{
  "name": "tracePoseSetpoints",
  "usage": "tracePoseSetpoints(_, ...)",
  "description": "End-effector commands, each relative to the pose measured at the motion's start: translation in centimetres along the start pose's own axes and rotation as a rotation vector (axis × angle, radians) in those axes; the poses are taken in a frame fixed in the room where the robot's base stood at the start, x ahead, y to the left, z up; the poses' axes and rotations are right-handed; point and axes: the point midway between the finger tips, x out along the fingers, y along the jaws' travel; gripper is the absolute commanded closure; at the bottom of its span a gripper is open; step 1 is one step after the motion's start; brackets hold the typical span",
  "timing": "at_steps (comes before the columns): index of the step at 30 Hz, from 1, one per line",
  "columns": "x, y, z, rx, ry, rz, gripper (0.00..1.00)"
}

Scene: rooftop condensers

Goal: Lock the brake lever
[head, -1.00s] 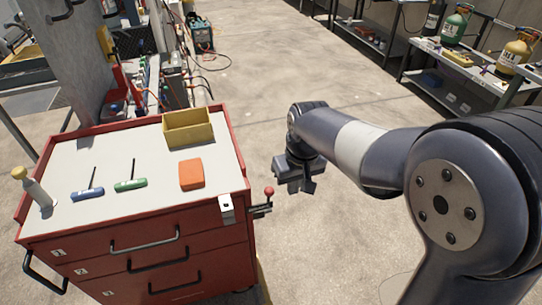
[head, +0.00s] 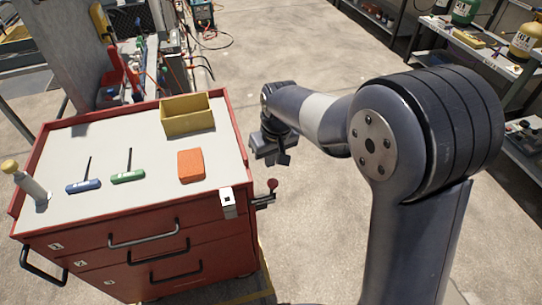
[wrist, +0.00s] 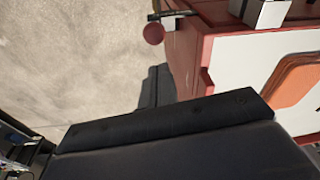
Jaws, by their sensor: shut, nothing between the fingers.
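The brake lever (head: 266,193) sticks out from the right side of the red tool cart (head: 100,233), near its front corner. It has a dark arm and a red ball knob, and the knob points up. The red knob also shows at the top of the wrist view (wrist: 153,33). My gripper (head: 274,156) hangs beside the cart's right edge, farther back than the lever and apart from it. It is shut and empty. In the wrist view the dark gripper body fills the lower part, and its fingers (wrist: 155,90) are partly hidden behind it.
On the cart top lie a yellow bin (head: 187,122), an orange block (head: 190,165), a blue-handled tool (head: 83,186), a green-handled tool (head: 128,176) and a yellow-capped bottle (head: 34,187). A white marker block (head: 228,202) sits at the front right corner. Open floor lies right of the cart.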

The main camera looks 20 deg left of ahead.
Motion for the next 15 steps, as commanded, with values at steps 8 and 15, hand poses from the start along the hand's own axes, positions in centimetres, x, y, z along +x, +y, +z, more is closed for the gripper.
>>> tracePoseSetpoints(8,4.9,0.0,0.1,0.0,-0.002,-0.001,1.0)
tracePoseSetpoints(15,6.5,0.0,0.0,0.0,-0.001,0.0,1.0)
